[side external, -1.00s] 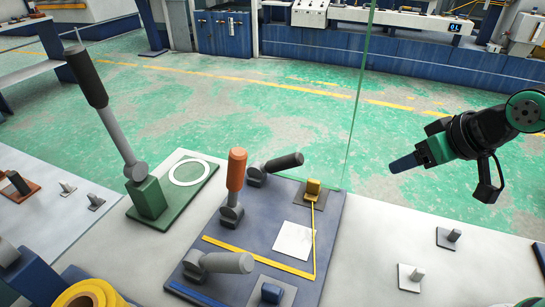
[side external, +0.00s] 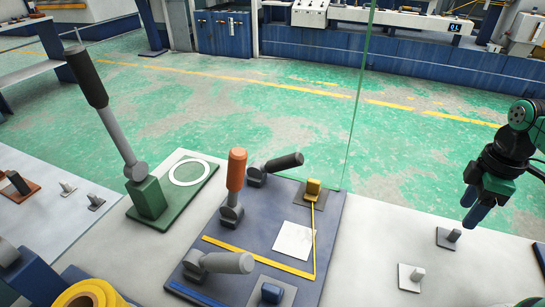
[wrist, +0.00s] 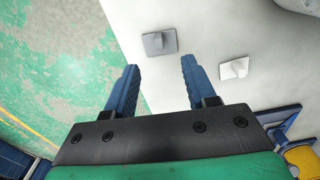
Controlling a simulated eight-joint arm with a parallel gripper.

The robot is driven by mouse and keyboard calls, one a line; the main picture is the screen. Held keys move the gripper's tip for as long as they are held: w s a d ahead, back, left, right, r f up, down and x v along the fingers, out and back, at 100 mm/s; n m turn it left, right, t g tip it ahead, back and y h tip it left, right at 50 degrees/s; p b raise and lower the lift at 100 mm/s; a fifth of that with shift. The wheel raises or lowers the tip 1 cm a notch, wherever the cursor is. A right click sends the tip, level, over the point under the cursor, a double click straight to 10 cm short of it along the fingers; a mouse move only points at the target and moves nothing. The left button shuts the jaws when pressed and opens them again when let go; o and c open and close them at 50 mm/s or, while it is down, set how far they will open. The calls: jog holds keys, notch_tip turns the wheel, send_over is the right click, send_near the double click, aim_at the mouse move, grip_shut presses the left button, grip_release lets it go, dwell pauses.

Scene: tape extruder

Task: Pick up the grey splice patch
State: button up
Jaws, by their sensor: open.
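The grey splice patch (side external: 445,239) is a small flat square with a short peg, lying on the pale bench top near its far edge. In the wrist view the grey patch (wrist: 158,43) lies ahead of the fingertips, sideways between them. My gripper (side external: 475,207) is above and to the right of it in the side view, with blue fingers pointing down. The fingers (wrist: 159,66) are apart with nothing between them. A similar white patch (side external: 408,280) lies nearer the camera, and in the wrist view the white patch (wrist: 234,69) is right of the right finger.
A blue-grey board (side external: 240,270) with levers, yellow strips and a white square stands left of the patches. A green base (side external: 190,200) with a tall lever is farther left. A clear pane edge (side external: 357,100) rises behind the board. The bench around the patches is clear.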

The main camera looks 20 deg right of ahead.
aim_at(454, 230)
jog(key=shift+f, duration=2.65)
grip_shut()
